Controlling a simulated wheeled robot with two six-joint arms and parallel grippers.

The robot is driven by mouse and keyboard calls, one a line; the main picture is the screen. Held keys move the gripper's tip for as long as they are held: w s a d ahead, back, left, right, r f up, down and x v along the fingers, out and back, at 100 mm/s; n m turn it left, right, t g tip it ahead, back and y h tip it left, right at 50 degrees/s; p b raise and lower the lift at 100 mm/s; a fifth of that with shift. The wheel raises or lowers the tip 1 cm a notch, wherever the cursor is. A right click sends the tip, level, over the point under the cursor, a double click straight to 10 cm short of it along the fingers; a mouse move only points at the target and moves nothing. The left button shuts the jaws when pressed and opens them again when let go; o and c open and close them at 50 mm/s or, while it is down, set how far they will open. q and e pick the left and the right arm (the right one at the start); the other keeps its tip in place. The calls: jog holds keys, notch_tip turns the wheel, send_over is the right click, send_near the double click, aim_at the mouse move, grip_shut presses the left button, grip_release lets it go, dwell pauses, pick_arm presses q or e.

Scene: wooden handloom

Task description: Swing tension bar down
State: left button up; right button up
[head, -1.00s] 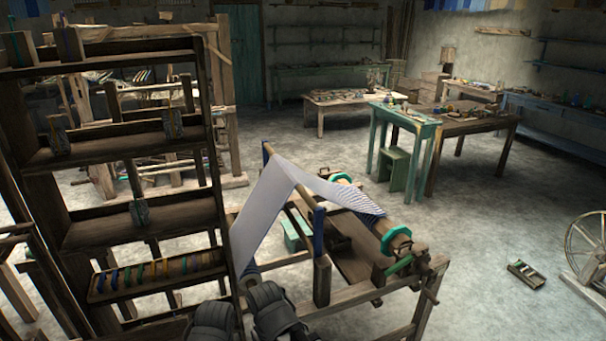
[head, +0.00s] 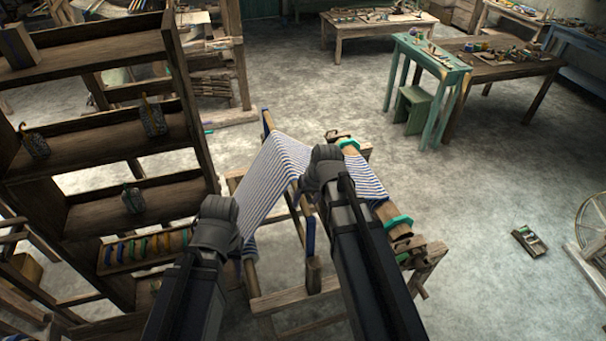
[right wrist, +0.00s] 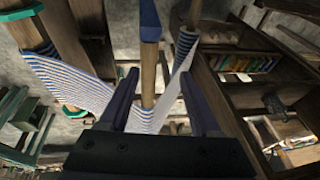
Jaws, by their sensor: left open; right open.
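The tension bar (right wrist: 148,75) is a wooden bar with blue ends. Striped blue-and-white cloth (head: 275,175) hangs over it in a peak, sloping to a roller on each side; the cloth also shows in the right wrist view (right wrist: 85,95). In the head view the bar's far blue end (head: 267,122) sticks up past the cloth. My right gripper (right wrist: 159,73) is open, and the bar shows between its fingers in the right wrist view; I cannot tell whether they touch it. In the head view my two dark arms hide both grippers.
A wooden shelf (head: 100,130) stands close on the left. The cloth roller (head: 385,212) with teal rings lies right of the bar. A green table (head: 430,60) and stool (head: 412,105) stand further back. A spoked wheel (head: 592,225) is at the right edge.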

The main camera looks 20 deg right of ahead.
jog(key=w+d+r+t, duration=0.1)
jog(key=w+d+r, duration=0.1)
jog(key=w, duration=0.3)
jog(key=b+x, duration=0.7)
jog(key=x, duration=0.1)
jog(key=shift+w+f, duration=0.2)
jog(key=shift+f, duration=0.05)
jog(key=shift+r, duration=0.1)
grip_shut()
dwell(1.2)
